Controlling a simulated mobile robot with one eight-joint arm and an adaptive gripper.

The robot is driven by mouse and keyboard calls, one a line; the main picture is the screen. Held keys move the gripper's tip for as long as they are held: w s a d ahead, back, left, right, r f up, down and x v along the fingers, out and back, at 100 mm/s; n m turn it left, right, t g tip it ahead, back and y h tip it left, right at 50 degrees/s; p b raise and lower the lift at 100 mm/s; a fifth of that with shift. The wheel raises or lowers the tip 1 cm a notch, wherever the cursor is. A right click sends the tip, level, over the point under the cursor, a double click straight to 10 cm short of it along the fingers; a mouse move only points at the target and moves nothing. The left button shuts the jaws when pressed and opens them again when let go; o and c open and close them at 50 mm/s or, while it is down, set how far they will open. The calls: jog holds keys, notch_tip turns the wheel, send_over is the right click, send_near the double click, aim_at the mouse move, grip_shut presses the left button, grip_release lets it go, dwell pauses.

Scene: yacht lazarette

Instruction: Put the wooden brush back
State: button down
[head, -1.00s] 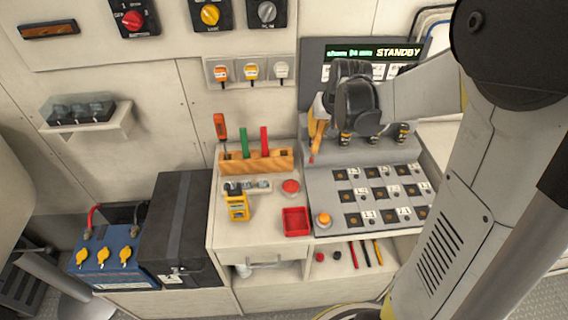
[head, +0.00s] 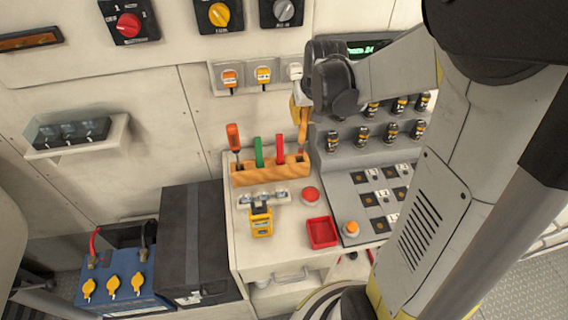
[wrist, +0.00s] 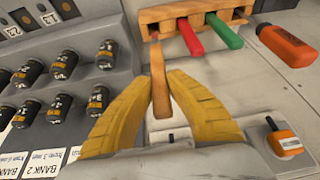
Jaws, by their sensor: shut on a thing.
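The wooden brush (head: 303,128) hangs below my gripper (head: 299,106), its lower end over or at the right end of the wooden rack (head: 262,176). In the wrist view, my gripper (wrist: 160,85) has its two yellow fingers shut on the brush (wrist: 157,65). The brush's far end meets the rack (wrist: 176,13) near an end slot; I cannot tell whether it is inside. The rack holds a green-handled tool (head: 258,151), a red-handled tool (head: 280,149) and an orange screwdriver (head: 234,138).
A sloped grey panel with several black cylindrical parts (head: 362,137) stands right of the rack. A red tray (head: 321,232), red button (head: 310,195) and yellow meter (head: 261,222) lie in front. Wall sockets (head: 263,77) are behind. A black box (head: 190,240) stands left.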

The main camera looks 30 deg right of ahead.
aim_at(302, 139)
notch_tip(302, 139, down, 10)
jog(key=b, duration=0.3)
jog(key=shift+w+a, duration=0.1)
jog(key=shift+w, duration=0.05)
jog(key=shift+r, duration=0.1)
jog(key=c, duration=1.4)
grip_release()
